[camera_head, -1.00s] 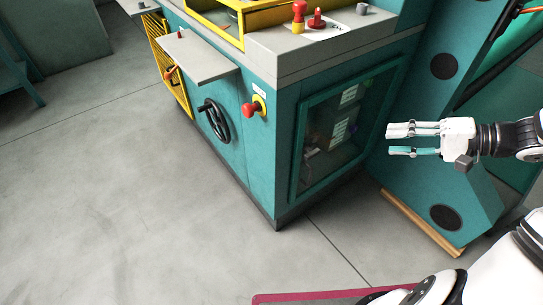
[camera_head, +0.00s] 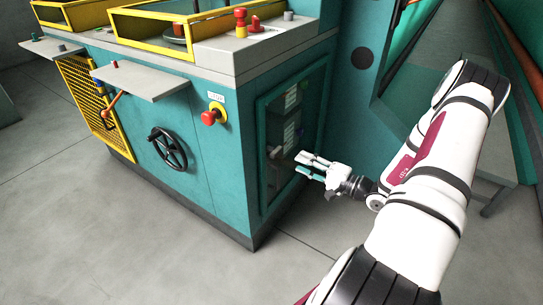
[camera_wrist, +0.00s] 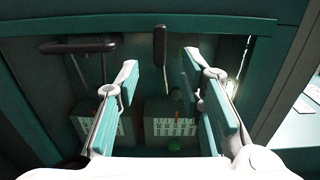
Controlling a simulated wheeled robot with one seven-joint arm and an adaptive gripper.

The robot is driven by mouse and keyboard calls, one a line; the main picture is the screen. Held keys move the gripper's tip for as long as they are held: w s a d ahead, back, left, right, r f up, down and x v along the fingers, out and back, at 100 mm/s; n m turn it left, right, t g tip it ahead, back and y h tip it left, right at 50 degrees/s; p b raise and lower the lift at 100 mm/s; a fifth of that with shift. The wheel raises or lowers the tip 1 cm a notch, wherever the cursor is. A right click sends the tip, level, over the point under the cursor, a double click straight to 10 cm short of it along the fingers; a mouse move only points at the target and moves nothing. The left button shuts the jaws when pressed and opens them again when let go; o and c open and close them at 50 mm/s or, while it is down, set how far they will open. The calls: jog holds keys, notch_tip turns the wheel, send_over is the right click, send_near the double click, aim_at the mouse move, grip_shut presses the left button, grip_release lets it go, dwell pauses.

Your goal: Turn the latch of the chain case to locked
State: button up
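The teal machine (camera_head: 225,185) has a framed glazed panel on its right-hand side (camera_head: 262,120), which may be the chain case; its teal frame also shows in the wrist view (camera_wrist: 130,28). A short dark upright handle (camera_wrist: 160,46) hangs between my fingers, just beyond the tips, and may be the latch. A black horizontal bar handle (camera_wrist: 78,47) is left of it. My gripper (camera_head: 300,163) is in front of the panel, with its fingers toward it. In the wrist view the fingers (camera_wrist: 158,75) are apart with nothing between them. Contact with the handle is not visible.
Behind the glazing are grey boxes with white labels (camera_wrist: 172,126). On the machine's front are a black handwheel (camera_head: 168,149), a red-knobbed yellow switch (camera_head: 212,115) and a grey shelf (camera_head: 140,80). A teal structure stands close on the right (camera_head: 350,75). Floor at front left is clear.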

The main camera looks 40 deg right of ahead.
aim_at(279, 153)
jog(key=b+x, duration=0.2)
jog(key=x, duration=0.8)
jog(key=shift+w, duration=0.35)
grip_shut()
